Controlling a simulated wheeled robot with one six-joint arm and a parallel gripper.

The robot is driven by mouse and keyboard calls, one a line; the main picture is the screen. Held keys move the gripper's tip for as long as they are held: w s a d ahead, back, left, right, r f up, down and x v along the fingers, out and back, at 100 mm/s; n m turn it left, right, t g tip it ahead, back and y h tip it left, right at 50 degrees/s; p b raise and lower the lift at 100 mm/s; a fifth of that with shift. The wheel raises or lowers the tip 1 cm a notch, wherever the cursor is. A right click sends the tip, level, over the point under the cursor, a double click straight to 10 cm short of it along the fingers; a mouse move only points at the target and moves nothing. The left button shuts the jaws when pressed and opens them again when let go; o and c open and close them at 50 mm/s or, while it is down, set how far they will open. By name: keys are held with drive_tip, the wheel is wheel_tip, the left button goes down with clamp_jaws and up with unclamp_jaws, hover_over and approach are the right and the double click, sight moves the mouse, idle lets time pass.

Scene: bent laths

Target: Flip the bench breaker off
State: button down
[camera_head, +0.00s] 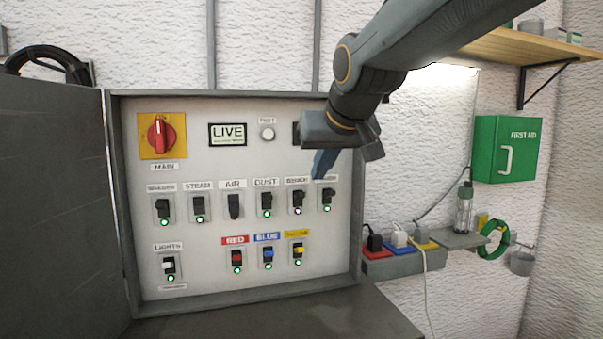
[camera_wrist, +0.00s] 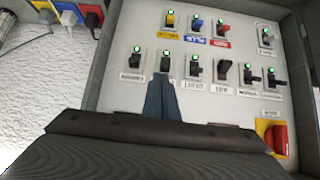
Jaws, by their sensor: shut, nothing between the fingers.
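The breaker labelled BENCH (camera_head: 297,197) is a black toggle in the middle row of the panel, with a green light lit below it. It also shows in the upside-down wrist view (camera_wrist: 165,62), just beyond my fingertips. My gripper (camera_head: 318,174) is shut and empty, its blue fingers pointing down at the panel, just above and right of the bench toggle and over the label edge. In the wrist view the closed fingers (camera_wrist: 163,80) line up with the bench toggle. I cannot tell whether they touch it.
Neighbouring breakers are DUST (camera_head: 266,200) at left and one at right (camera_head: 327,197), both lit green. AIR (camera_head: 234,205) shows no light. The red MAIN switch (camera_head: 161,135) and a LIVE display (camera_head: 228,134) sit above. The cabinet door (camera_head: 50,200) stands open at left.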

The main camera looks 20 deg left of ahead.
sight(300, 196)
drive_tip(key=shift+s+a+r+y, duration=0.1)
drive_tip(key=shift+a+r+y, duration=0.05)
drive_tip(key=shift+a+r, duration=0.35)
drive_tip(key=shift+s+a+r+y, duration=0.15)
drive_tip(key=shift+a+r, duration=0.1)
drive_tip(key=shift+r, duration=0.35)
drive_tip(key=shift+w+f, duration=0.1)
drive_tip(key=shift+w, duration=0.1)
drive_tip(key=p+x, duration=0.3)
drive_tip(key=x, duration=0.6)
drive_tip(key=shift+w+f, duration=0.2)
drive_tip(key=shift+w, duration=0.15)
drive_tip(key=shift+a+f+t+b, duration=0.1)
drive_tip(key=shift+f+t+b, duration=0.05)
drive_tip(key=shift+t+b, duration=0.2)
drive_tip(key=shift+b, duration=0.3)
